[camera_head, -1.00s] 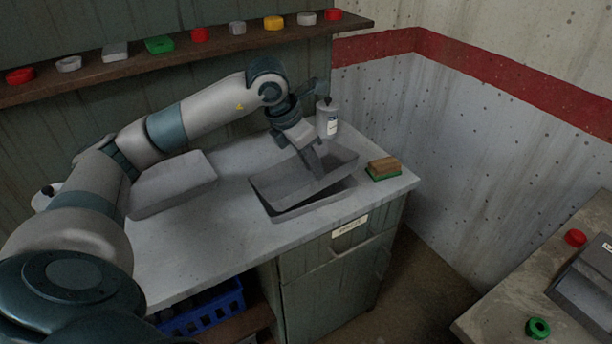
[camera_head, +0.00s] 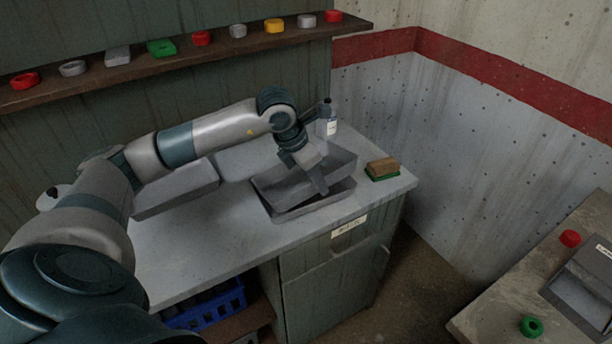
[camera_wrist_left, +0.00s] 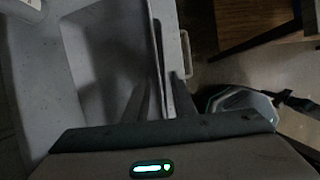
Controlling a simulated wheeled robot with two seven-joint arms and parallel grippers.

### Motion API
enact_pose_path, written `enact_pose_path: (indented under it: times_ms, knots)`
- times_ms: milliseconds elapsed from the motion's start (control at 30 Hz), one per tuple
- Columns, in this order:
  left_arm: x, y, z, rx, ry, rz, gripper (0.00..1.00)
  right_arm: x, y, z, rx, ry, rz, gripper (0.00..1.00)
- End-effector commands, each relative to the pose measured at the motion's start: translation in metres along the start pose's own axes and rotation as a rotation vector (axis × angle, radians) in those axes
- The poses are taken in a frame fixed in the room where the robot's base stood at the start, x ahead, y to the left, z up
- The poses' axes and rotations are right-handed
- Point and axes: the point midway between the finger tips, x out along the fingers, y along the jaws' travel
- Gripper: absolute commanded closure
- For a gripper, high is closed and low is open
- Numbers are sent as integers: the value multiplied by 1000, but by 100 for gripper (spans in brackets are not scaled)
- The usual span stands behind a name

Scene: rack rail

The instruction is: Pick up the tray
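The grey tray (camera_head: 274,206) sits on the light counter, an open shallow box with a dark, shaded inside. My left gripper (camera_head: 322,190) reaches down over its front side, right of the middle. In the left wrist view the tray's inside (camera_wrist_left: 105,60) fills the left part. My left gripper (camera_wrist_left: 164,92) shows two fingers set apart, one on the inner side and one on the outer side of the front wall. Both stand clear of each other, and I cannot tell whether either touches the wall. My right gripper is not in view.
A white bottle (camera_head: 330,126) stands behind the tray. A brush with wooden top and green base (camera_head: 382,168) lies to its right. A grey box (camera_head: 178,190) is to the left on the counter (camera_head: 215,235). A shelf (camera_head: 185,62) with small coloured parts runs above.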

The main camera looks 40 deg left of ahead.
Motion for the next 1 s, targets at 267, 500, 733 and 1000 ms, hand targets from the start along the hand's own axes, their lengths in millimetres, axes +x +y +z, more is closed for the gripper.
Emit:
enact_pose_path:
  times_ms: [267, 500, 733, 1000]
  knots:
    - [4, 0, 0, 0, 0, 0, 76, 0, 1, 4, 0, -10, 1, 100]
    - [4, 0, 0, 0, 0, 0, 76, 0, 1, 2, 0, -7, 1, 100]
    - [4, 0, 0, 0, 0, 1, 100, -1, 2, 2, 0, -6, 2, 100]
    - [3, 0, 0, 0, 0, 1, 100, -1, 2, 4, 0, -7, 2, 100]
